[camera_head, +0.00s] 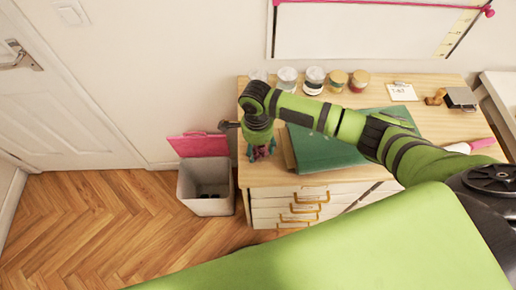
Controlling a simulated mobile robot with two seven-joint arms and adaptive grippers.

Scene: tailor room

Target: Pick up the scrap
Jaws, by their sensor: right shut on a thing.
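My right arm reaches in from the right across the wooden desk. My right gripper (261,153) points down over the desk's left front part, left of the green mat. It is shut on the scrap, of which only small dark reddish and teal bits show around the fingertips. The scrap's full shape is hidden by the gripper, and I cannot tell whether it touches the desk. My left gripper is not in view.
A grey bin (206,207) with an open pink lid (199,145) stands on the floor left of the desk (455,128). Several jars line the desk's back. The green mat (318,152) lies in the middle. Drawers (275,203) are below.

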